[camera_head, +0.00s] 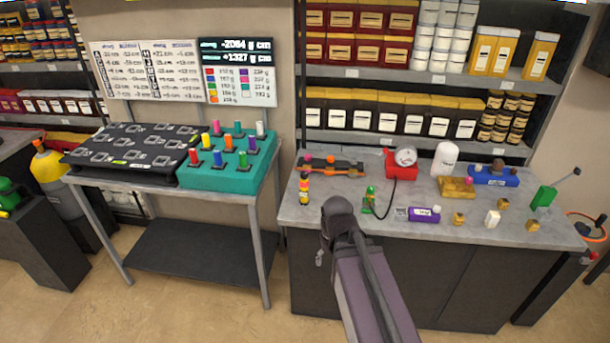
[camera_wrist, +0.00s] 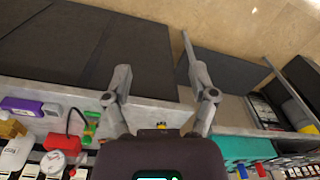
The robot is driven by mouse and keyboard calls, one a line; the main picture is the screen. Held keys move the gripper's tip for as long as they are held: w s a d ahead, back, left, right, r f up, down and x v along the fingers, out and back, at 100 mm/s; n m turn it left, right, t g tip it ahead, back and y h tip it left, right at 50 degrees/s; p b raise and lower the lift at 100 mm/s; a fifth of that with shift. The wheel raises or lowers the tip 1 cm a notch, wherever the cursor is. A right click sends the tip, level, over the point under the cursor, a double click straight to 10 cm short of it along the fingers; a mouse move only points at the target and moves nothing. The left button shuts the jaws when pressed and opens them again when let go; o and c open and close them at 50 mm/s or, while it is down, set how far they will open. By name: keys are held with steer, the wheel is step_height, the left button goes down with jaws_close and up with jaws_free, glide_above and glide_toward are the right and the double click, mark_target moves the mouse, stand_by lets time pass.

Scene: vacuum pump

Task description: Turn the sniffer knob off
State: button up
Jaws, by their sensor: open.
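I cannot tell for certain which item is the sniffer or which part is its knob. A green device with a small red top (camera_head: 370,195) stands on the grey counter (camera_head: 340,212) near its front edge, with a black cable running to a red gauge unit (camera_head: 401,166). A green box with a thin rod (camera_head: 545,197) stands at the counter's right end. My gripper (camera_wrist: 158,76) is open and empty in the wrist view, fingers spread over the counter's front edge. In the wrist view the green device (camera_wrist: 90,126) lies left of my fingers. In the head view my arm hides most of the gripper.
A purple bottle-like item (camera_head: 424,214), a white canister (camera_head: 445,158), a blue unit (camera_head: 493,176) and several small yellow blocks share the counter. A table with a teal block of coloured pegs (camera_head: 225,170) stands left. Stocked shelves are behind; floor in front is clear.

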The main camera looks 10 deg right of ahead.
steer(key=w+a+f+n+t+y+b, duration=0.2)
steer(key=w+n+t+y+b, duration=0.1)
steer(key=w, duration=0.8)
steer(key=n+t+y+b, duration=0.25)
steer(key=t+b, duration=0.35)
steer(key=t, duration=0.3)
glide_toward(306, 174)
steer(key=s+d+r, duration=0.1)
steer(key=s+d, duration=0.1)
steer(key=shift+w+a+y, duration=0.1)
steer(key=shift+a+y, duration=0.15)
steer(key=shift+y, duration=0.1)
steer(key=b+x, duration=0.5)
steer(key=x, duration=0.8)
steer(key=shift+w+a+f, duration=0.15)
steer(key=shift+w+f, duration=0.1)
steer(key=shift+f, duration=0.05)
jaws_close()
